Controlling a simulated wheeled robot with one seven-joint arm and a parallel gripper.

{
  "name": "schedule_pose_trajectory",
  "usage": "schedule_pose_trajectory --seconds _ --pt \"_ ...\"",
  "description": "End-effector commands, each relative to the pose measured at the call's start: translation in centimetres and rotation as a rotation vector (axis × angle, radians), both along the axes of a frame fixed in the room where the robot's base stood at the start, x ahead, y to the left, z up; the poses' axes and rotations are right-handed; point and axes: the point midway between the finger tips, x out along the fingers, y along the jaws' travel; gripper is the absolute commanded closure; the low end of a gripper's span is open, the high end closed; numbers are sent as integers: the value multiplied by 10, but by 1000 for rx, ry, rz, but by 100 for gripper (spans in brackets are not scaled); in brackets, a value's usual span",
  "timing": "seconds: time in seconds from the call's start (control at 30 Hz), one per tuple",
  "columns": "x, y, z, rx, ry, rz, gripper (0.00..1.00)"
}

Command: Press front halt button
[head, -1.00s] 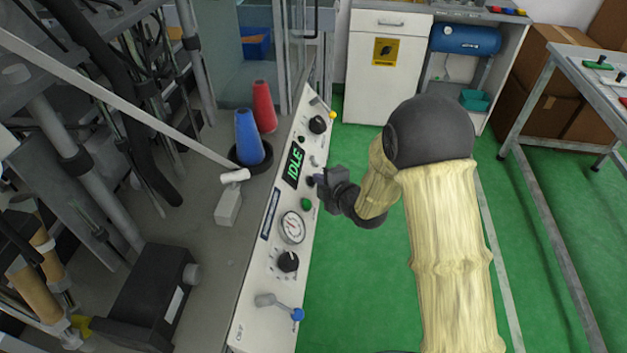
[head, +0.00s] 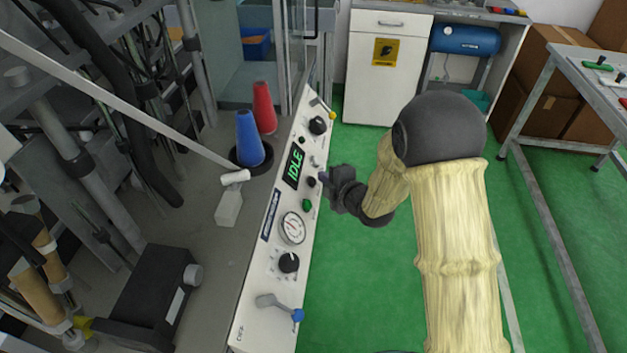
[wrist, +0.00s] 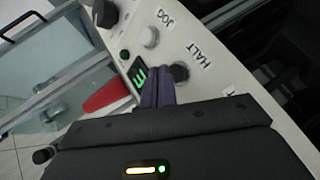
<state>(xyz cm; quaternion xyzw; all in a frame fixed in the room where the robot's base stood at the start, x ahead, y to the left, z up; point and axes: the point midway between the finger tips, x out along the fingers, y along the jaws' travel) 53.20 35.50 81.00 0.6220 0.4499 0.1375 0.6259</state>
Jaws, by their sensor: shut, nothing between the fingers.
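The control panel (head: 262,285) is a long white strip with a lit green "IDLE" display (head: 294,164). The halt button is a dark round button (head: 311,181) beside the display; in the wrist view it shows as a black cap (wrist: 180,73) next to the "HALT" label (wrist: 200,56). My gripper (head: 324,177) is shut and empty, just to the right of the halt button in the head view, with a small gap. In the wrist view its closed fingertips (wrist: 157,88) appear beside the black cap, partly overlapping the panel.
A grey "JOG" button (wrist: 150,37) and a green button (head: 307,204) flank the halt button. A gauge (head: 292,228), a black knob (head: 289,262) and a blue-tipped lever (head: 280,306) sit nearer. Blue (head: 249,138) and red (head: 264,107) cones stand behind. Green floor is clear right of the panel.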

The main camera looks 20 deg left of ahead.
Motion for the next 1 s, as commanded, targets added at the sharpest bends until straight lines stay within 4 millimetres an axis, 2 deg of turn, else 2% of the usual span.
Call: schedule_pose_trajectory --seconds 0.6,1.0 --pt "9 -36 31 0 -1 -2 100" --pt "9 -36 31 0 -1 -1 100"
